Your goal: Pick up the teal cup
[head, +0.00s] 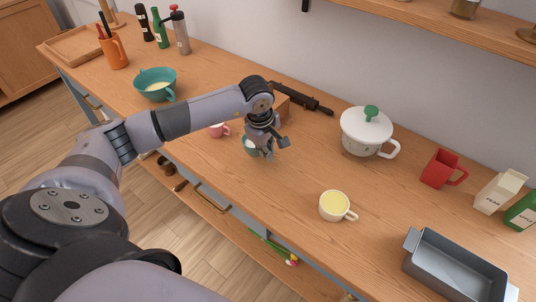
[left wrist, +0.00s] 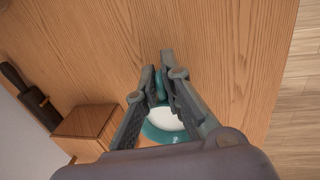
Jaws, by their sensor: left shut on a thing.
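The teal cup (head: 249,145) is small, with a pale inside, and is partly hidden behind my left gripper (head: 268,150) in the head view. In the left wrist view the teal cup (left wrist: 150,133) shows its rim and white inside between and below the fingers. My left gripper (left wrist: 162,80) is shut on the cup, with a teal part, apparently its handle, between the fingertips. I cannot tell whether the cup touches the counter. My right gripper is in neither view.
A pink cup (head: 219,130) and a wooden box (head: 283,107) are near the gripper. A cream cup (head: 335,206), a white lidded pot (head: 366,132), a red mug (head: 440,169) and a grey pan (head: 455,262) stand right. A larger teal bowl (head: 155,84) stands left.

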